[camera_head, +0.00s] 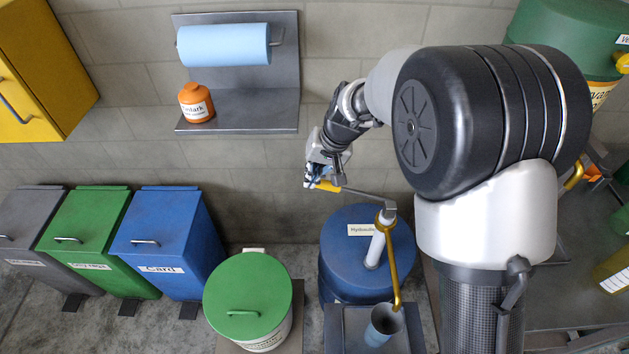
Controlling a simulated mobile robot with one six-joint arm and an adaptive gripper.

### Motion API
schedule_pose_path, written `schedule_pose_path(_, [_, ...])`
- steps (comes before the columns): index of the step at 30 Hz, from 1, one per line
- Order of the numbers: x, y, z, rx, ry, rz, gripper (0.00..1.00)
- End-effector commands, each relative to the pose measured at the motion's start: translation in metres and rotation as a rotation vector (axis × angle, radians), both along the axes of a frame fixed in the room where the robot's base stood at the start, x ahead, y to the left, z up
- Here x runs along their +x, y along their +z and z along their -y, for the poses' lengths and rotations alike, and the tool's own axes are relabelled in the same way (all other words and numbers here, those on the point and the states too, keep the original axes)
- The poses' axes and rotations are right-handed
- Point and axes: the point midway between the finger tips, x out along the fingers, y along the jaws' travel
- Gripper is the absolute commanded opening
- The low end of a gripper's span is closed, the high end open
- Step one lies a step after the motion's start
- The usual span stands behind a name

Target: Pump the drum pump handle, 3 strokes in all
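The blue drum (340,272) stands upright right of centre, with a label on its lid. The drum pump (377,246) rises from the lid as a pale tube with a grey head and a brass spout. Its handle (357,193) is a grey bar reaching left from the head to a yellow grip (327,186). My gripper (319,180) is at the yellow grip, at the far left end of the handle. The fingers are small and partly hidden, but they appear to be around the grip.
The brass spout (394,271) bends down to a blue-grey jug (383,326) on a dark stand. A green-lidded bin (247,297) stands left of the drum. Grey, green and blue bins line the left. An orange bottle (196,103) sits on a wall shelf under a blue paper roll (224,45).

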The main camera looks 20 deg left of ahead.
Motion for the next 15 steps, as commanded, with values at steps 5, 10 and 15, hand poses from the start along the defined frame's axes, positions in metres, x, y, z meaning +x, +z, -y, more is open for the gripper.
schedule_pose_path(5, [-0.005, 0.027, -0.002, 0.002, 0.001, 0.004, 0.00])
schedule_pose_path(10, [-0.006, 0.033, -0.002, 0.001, 0.000, 0.003, 0.00])
schedule_pose_path(15, [-0.006, 0.034, -0.002, 0.001, 0.000, 0.004, 0.00])
